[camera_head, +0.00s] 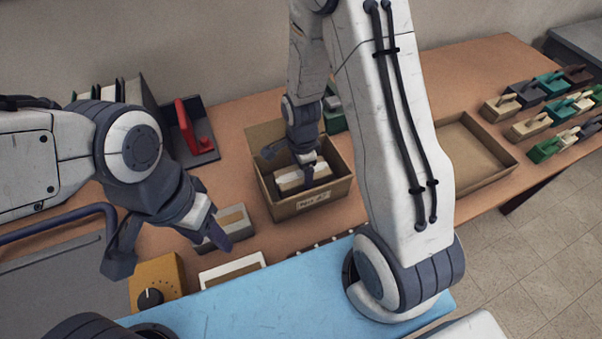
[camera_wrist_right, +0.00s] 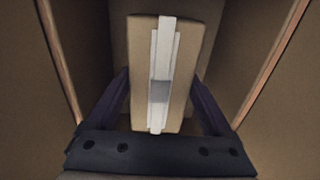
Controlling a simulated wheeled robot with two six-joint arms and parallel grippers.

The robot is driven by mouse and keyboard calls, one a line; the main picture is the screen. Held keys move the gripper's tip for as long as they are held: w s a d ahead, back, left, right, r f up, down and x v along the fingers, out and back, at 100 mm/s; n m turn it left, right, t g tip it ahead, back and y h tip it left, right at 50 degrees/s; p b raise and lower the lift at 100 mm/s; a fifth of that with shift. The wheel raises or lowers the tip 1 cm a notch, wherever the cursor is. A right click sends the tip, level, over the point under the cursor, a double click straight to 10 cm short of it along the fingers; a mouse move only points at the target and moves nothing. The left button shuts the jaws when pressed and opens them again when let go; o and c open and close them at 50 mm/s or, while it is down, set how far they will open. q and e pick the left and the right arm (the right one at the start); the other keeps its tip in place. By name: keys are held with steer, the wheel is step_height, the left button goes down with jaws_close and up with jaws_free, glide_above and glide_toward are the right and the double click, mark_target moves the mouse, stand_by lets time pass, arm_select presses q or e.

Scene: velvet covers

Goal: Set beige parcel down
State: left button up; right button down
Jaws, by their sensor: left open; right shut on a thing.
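The beige parcel (camera_head: 290,181) with a pale band is inside an open cardboard box (camera_head: 312,202) in the middle of the table. My right gripper (camera_head: 307,177) reaches down into the box and is shut on the parcel. In the right wrist view the parcel (camera_wrist_right: 159,75) sits between the two dark fingers, with box walls on both sides. I cannot tell whether the parcel touches the box floor. My left gripper (camera_head: 175,248) is open and empty over the near left of the table, close to another tan and grey parcel (camera_head: 229,226).
A yellow box with a black knob (camera_head: 157,281) and a white-framed item (camera_head: 232,270) lie near the front left. A red-handled object (camera_head: 188,126) stands behind. An empty shallow tray (camera_head: 478,190) is right of my right arm. Several coloured handled blocks (camera_head: 548,84) stand far right.

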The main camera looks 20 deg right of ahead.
mark_target(301, 173)
steer(key=shift+f, duration=0.1)
jaws_free()
step_height(301, 173, up, 12)
steer(key=f, duration=0.1)
steer(key=s+a+r+n, duration=0.3)
steer(key=s+n, duration=0.3)
steer(key=n, duration=0.2)
steer(key=s+a+r+n, duration=0.2)
steer(key=s+a+n, duration=0.3)
steer(key=n, duration=0.3)
steer(key=s+a+r+n+y, duration=0.1)
steer(key=s+a+r+n, duration=0.2)
steer(key=s+n, duration=0.4)
steer(key=shift+a+r+n, duration=0.35)
steer(key=shift+a+n, duration=0.45)
steer(key=shift+n, duration=0.2)
